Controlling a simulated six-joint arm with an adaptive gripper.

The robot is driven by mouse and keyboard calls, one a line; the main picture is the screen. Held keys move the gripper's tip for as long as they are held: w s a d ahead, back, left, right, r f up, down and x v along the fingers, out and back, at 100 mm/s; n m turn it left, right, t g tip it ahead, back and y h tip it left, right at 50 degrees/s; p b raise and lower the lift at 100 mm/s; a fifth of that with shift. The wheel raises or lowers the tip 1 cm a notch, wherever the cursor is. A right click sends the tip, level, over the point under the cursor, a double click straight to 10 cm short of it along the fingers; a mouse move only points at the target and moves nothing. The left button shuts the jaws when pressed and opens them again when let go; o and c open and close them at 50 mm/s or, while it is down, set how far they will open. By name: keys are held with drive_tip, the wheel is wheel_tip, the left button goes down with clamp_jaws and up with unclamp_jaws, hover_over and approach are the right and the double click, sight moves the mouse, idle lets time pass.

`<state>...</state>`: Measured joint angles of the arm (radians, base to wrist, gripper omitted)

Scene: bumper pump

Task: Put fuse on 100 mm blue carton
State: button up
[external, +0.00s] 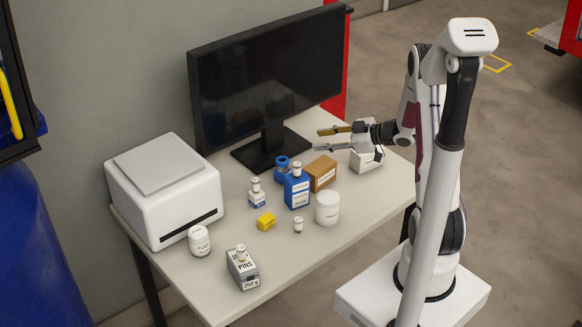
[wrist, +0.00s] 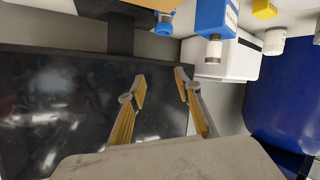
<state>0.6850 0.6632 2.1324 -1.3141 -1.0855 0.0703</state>
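Small white fuse-like cylinders with metallic ends show in the external view. One (external: 298,225) stands upright on the table. Another (external: 297,169) is on top of the tall blue carton (external: 297,193). A third (external: 255,184) is on a small white and blue carton (external: 257,200). Another (external: 241,250) is on the grey pins box (external: 243,272). Carton sizes are too small to read. My gripper (external: 318,140) is open and empty, above the table, right of the blue carton. The wrist view shows its spread fingers (wrist: 160,80) and the blue carton (wrist: 215,18).
A monitor (external: 270,75) stands behind, with a white printer-like box (external: 165,190) at left. The front right table is clear.

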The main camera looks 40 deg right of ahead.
drive_tip(key=s+r+m+g+h, duration=0.1)
drive_tip(key=s+r+m+h, duration=0.3)
drive_tip(key=r, duration=0.5)
drive_tip(key=s+r+m+g+h, duration=0.1)
drive_tip(key=s+r+h, duration=0.1)
drive_tip(key=r+h, duration=0.45)
drive_tip(key=s+a+m+g+y, duration=0.1)
drive_tip(key=s+a, duration=0.4)
drive_tip(key=s, duration=0.3)
drive_tip(key=s+a+r+m+g+y, duration=0.1)
drive_tip(key=s+a+g+y, duration=0.1)
drive_tip(key=s+a, duration=0.3)
drive_tip(key=s+a+m+g+y, duration=0.1)
drive_tip(key=s+a, duration=0.4)
drive_tip(key=s, duration=0.8)
drive_tip(key=shift+s+a+r+m+g, duration=0.2)
drive_tip(key=shift+r+m+g, duration=0.1)
drive_tip(key=shift+m, duration=0.1)
